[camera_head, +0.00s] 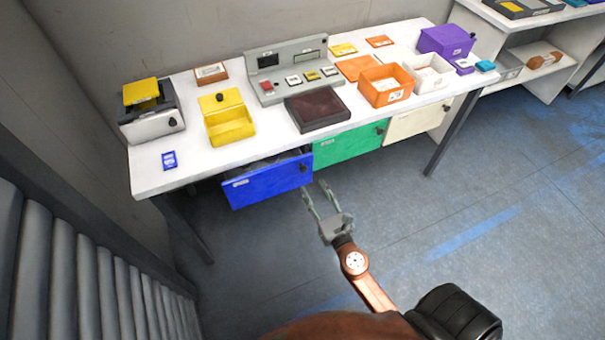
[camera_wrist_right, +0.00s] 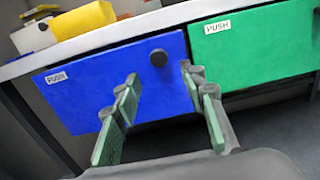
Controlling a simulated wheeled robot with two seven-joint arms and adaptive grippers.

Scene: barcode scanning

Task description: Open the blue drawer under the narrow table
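The blue drawer (camera_head: 268,182) is under the left part of the narrow white table (camera_head: 160,182). Its front stands out a little past the green drawer, with a dark gap along its top. The wrist view shows the blue front (camera_wrist_right: 90,85), its PUSH label and a round black knob (camera_wrist_right: 158,57). My right gripper (camera_head: 315,188) is in front of the drawer's right end. In the wrist view its fingers (camera_wrist_right: 159,76) are apart, with the knob showing between and just beyond the tips; contact cannot be told. My left gripper is not in view.
A green drawer (camera_head: 345,146) and a cream drawer (camera_head: 415,122) adjoin on the right. A table leg (camera_head: 452,140) stands at right. The floor in front is clear.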

